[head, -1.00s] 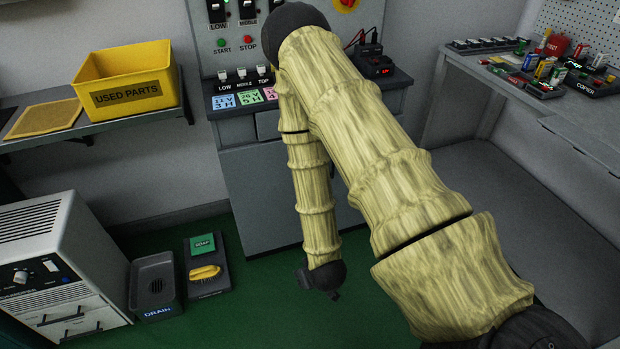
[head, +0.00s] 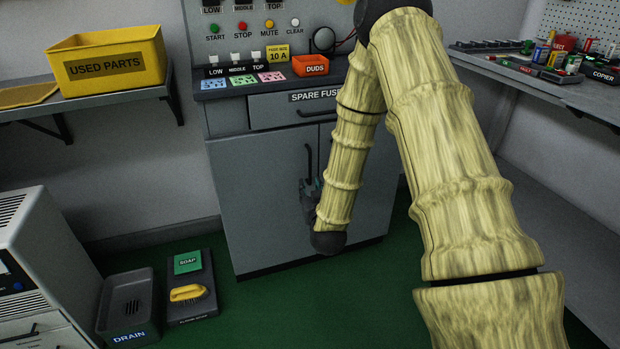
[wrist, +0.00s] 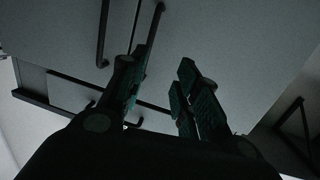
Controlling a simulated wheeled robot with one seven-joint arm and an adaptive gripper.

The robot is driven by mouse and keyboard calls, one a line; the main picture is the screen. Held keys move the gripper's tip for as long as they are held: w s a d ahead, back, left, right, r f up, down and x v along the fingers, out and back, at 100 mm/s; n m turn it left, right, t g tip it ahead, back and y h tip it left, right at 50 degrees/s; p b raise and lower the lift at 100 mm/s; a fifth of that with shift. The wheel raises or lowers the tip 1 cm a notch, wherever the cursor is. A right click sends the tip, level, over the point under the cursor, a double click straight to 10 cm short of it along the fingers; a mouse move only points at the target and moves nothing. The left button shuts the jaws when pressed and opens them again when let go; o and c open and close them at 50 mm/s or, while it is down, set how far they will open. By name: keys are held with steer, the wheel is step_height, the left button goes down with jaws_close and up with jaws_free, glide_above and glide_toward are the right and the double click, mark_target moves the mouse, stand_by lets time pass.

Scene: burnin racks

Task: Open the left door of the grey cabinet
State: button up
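The grey cabinet has a left door (head: 258,190) and a right door (head: 372,205), both looking shut. A dark upright handle (head: 308,160) stands at the left door's inner edge, near the seam. My gripper (head: 310,188) is low at the front of the doors, overlapping the handle's lower part; my arm hides part of the right door. In the wrist view, my gripper (wrist: 164,68) is open, its two fingers apart against the cabinet front (wrist: 225,40). Two dark handle bars show there; one (wrist: 155,22) runs close to the left fingertip. I cannot tell whether it is between the fingers.
Above the doors are a spare fuses drawer (head: 280,112) and a top with an orange duds bin (head: 310,65). A drain tray (head: 128,305) and a soap tray (head: 205,300) lie on the green floor at left. Floor before the cabinet is clear.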

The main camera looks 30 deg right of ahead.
mark_target(310, 163)
steer(key=shift+m+t+h, duration=0.3)
steer(key=shift+t+h, duration=0.1)
steer(key=shift+h, duration=0.3)
steer(key=b+x, duration=0.1)
steer(key=x, duration=0.3)
steer(key=d+b+x, duration=0.1)
steer(key=b+x, duration=0.1)
steer(key=x, duration=0.2)
steer(key=r+b+x, duration=0.1)
steer(key=x, duration=0.3)
steer(key=shift+d+r, duration=0.1)
steer(key=shift+d, duration=0.25)
jaws_close()
